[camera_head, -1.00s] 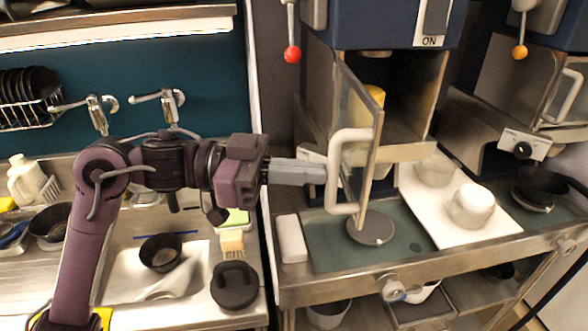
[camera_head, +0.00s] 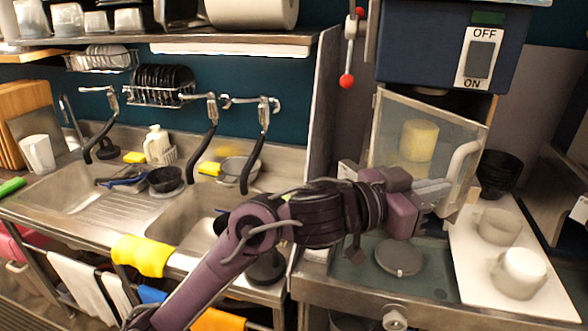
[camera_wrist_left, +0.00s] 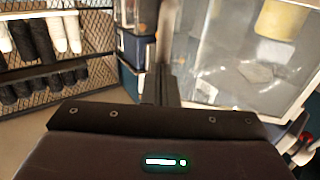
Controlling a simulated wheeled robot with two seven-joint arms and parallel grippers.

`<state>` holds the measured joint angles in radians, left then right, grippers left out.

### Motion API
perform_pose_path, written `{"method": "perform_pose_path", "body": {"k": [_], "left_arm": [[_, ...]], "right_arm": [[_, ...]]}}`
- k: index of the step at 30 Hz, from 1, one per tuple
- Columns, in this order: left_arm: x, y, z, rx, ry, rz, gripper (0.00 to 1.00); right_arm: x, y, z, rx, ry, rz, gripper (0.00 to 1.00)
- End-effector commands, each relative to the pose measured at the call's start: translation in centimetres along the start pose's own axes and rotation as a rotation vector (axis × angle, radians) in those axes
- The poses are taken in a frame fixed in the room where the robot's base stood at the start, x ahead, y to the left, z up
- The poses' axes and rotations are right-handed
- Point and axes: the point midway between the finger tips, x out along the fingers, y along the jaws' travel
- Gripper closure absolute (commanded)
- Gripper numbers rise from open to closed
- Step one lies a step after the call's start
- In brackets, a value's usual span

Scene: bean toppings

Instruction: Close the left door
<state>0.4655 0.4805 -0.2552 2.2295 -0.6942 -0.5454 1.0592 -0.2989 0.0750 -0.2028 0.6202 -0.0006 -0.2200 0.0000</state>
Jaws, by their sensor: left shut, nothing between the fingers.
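The left door (camera_head: 425,140) is a clear glass panel with a metal frame on the blue machine, hinged at its left edge. It stands partly open, its free edge swung out toward me. Its white handle (camera_head: 462,172) is at the right side. My left gripper (camera_head: 443,187) is shut and empty, in front of the lower glass just left of the handle; I cannot tell whether it touches. The glass (camera_wrist_left: 235,60) also fills the right of the left wrist view. A yellow container (camera_head: 418,141) shows through the door. My right gripper is not in view.
A grey round disc (camera_head: 400,257) lies on the counter below the door. A white tray (camera_head: 470,270) with two pale cups stands to the right. The blue machine (camera_head: 445,45) with its switch is above. Sinks and taps lie to the left.

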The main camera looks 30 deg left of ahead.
Motion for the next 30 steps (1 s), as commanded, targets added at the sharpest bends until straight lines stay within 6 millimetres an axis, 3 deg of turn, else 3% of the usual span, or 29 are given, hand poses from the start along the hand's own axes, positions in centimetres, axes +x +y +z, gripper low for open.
{"method": "perform_pose_path", "body": {"k": [10, 15, 24, 30], "left_arm": [[5.6, 0.5, 0.3, -0.002, -0.002, -0.231, 1.0], [8.2, -0.1, 0.1, -0.002, -0.001, -0.233, 1.0], [13.5, -1.8, -0.2, -0.003, -0.002, -0.234, 1.0], [15.8, -3.0, -0.2, -0.002, -0.002, -0.234, 1.0]], "right_arm": [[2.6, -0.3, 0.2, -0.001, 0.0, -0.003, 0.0], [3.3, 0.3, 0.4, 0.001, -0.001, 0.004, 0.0], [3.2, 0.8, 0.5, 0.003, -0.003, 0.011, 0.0], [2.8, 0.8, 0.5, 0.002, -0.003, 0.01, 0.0]]}}
